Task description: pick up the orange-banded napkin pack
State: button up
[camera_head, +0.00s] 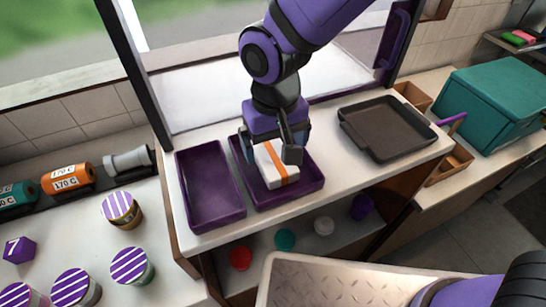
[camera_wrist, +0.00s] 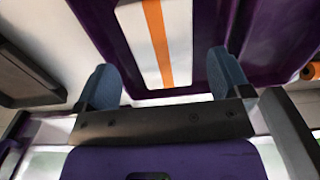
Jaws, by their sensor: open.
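The orange-banded napkin pack (camera_head: 278,173) is a white block with an orange stripe. It lies in the right-hand purple tray (camera_head: 298,194) on the counter. My gripper (camera_head: 275,152) is over that tray, pointing down, with its fingers at the pack's far end in the head view. In the wrist view the pack (camera_wrist: 157,45) is just beyond the fingertips, and my gripper (camera_wrist: 165,85) is open with the fingers spread wider than the pack. No contact with the pack shows. My gripper hides part of the pack in the head view.
An empty purple tray (camera_head: 211,215) stands close on the left. A dark baking pan (camera_head: 387,130) lies to the right, with a teal box (camera_head: 492,101) beyond. Several striped-lid jars (camera_head: 122,208) stand at the left. Window posts flank the counter.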

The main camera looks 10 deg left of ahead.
aim_at(273, 154)
jog(key=shift+a+f, duration=0.15)
jog(key=shift+f, duration=1.65)
jog(key=c, duration=1)
jog(key=shift+r, duration=0.1)
